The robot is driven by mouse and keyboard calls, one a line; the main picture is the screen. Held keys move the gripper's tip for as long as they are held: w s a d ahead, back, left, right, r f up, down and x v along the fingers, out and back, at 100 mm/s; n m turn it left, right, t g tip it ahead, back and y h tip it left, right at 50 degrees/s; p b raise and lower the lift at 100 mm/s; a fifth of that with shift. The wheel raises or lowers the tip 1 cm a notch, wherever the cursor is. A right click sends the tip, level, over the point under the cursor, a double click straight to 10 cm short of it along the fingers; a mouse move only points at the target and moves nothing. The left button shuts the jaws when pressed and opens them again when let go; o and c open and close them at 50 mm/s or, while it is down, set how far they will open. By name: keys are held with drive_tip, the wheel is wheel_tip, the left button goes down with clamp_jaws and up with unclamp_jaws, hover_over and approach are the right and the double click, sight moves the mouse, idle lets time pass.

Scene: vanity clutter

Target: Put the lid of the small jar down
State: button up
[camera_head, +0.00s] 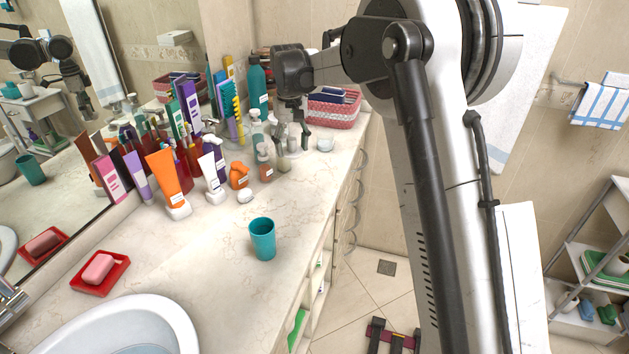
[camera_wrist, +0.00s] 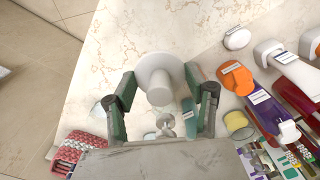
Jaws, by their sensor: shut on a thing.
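In the wrist view, my gripper (camera_wrist: 160,82) is shut on a white round piece with a stubby knob, which I take to be the small jar's lid (camera_wrist: 159,88). Its wide disc sits between the two fingers. In the head view, my gripper (camera_head: 292,122) points down over the back of the counter, among bottles. The lid is hard to make out there. A small pale jar-like vessel (camera_head: 325,143) stands just right of the gripper; I cannot tell whether it is the lid's jar.
Bottles and tubes crowd the left, including an orange tube (camera_head: 167,180) and an orange bottle (camera_head: 238,175). A red-and-white basket (camera_head: 335,110) stands behind. A teal cup (camera_head: 262,240) stands in front. The counter (camera_head: 300,198) is clear between cup and gripper; its edge is at right.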

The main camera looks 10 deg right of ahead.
drive_tip(key=shift+s+f, duration=0.15)
drive_tip(key=shift+f, duration=0.05)
drive_tip(key=p, duration=0.1)
hover_over(319, 171)
wheel_tip(319, 171, down, 7)
drive_tip(key=shift+r, duration=0.1)
drive_tip(key=shift+f+p, duration=0.4)
drive_tip(key=shift+f, duration=1.65)
drive_tip(key=shift+f, duration=0.15)
drive_tip(key=o, duration=1)
drive_tip(key=shift+c, duration=0.2)
